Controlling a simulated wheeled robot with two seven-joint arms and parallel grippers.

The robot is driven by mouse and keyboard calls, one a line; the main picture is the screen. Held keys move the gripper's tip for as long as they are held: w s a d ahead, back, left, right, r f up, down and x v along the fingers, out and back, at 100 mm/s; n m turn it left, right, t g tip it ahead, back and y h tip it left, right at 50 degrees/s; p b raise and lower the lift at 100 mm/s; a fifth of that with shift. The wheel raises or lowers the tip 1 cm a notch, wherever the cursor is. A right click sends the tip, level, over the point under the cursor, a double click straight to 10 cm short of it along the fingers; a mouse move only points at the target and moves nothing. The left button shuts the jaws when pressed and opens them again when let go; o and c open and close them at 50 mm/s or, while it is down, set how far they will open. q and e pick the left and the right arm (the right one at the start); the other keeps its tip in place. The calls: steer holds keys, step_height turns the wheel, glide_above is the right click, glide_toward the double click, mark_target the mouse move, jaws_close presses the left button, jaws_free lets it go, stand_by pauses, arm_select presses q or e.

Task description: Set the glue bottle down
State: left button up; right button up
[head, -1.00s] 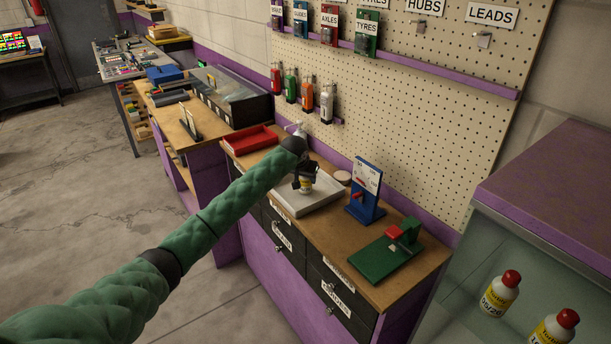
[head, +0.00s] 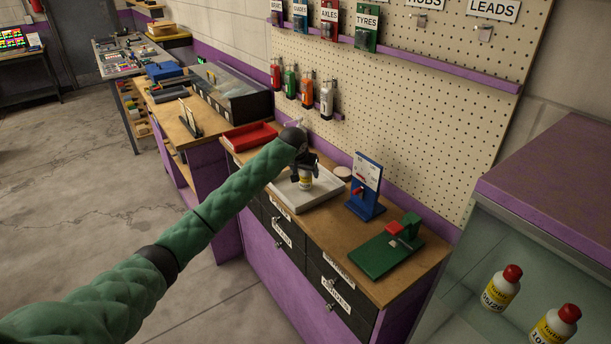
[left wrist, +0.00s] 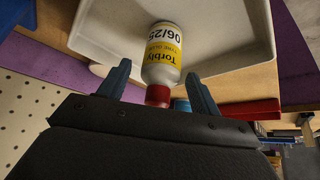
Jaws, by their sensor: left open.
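The glue bottle (head: 306,181) is white with a yellow label and stands upright in the shallow white tray (head: 296,206) on the bench. In the left wrist view the bottle (left wrist: 162,52) shows its label "Torbly 06/25" and its red cap, with the tray (left wrist: 238,28) behind its base. My left gripper (head: 307,170) is over the bottle's top. In the left wrist view its blue fingers (left wrist: 158,70) are spread on either side of the bottle near the cap, with gaps on both sides. The gripper hides the cap in the head view. My right gripper is not in view.
A red tray (head: 250,137) lies left of the white tray. A round tan disc (head: 341,173), a blue stand (head: 366,188) and a green fixture (head: 388,252) stand to the right. The pegboard (head: 430,130) rises behind. Two more glue bottles are in the cabinet at lower right.

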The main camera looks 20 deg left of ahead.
arm_select(q)
steer(key=b+v, duration=0.2)
steer(key=v, duration=0.8)
steer(key=shift+b, duration=0.35)
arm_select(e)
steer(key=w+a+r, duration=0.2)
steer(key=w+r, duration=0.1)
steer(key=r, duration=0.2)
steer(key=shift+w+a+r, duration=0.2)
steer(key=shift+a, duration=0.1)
arm_select(q)
steer(key=shift+a, duration=0.1)
